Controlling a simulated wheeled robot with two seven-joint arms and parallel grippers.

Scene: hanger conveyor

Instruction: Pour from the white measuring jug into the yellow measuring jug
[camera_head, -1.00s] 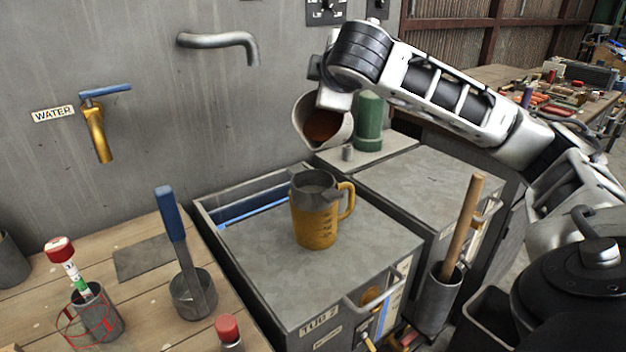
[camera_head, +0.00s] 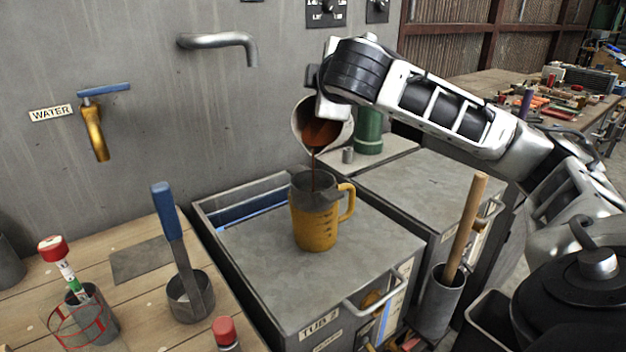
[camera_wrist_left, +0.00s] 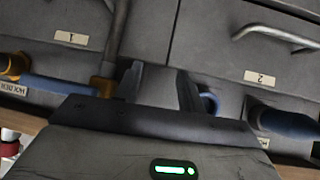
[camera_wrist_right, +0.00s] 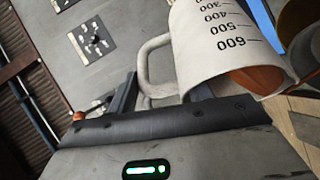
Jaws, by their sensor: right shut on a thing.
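The white measuring jug (camera_head: 300,127) is tilted with its mouth down and to the left, above the yellow measuring jug. A thin brown stream (camera_head: 313,165) runs from its lip into the yellow jug. Reddish-brown liquid shows inside the white jug. My right gripper (camera_wrist_right: 165,92) is shut on the white jug's handle; the jug's scale (camera_wrist_right: 225,30) faces the right wrist camera. The yellow measuring jug (camera_head: 316,230) stands upright on a grey metal top, handle to the right. My left gripper (camera_wrist_left: 160,88) shows only in the left wrist view; its jaw gap is unclear.
A green cylinder (camera_head: 369,133) stands behind the white jug. A metal holder (camera_head: 436,305) with a wooden-handled tool is at right. A blue-handled ladle (camera_head: 188,297) and a red-capped tube (camera_head: 52,248) are on the wooden bench. A wall spout (camera_head: 215,40) juts out above.

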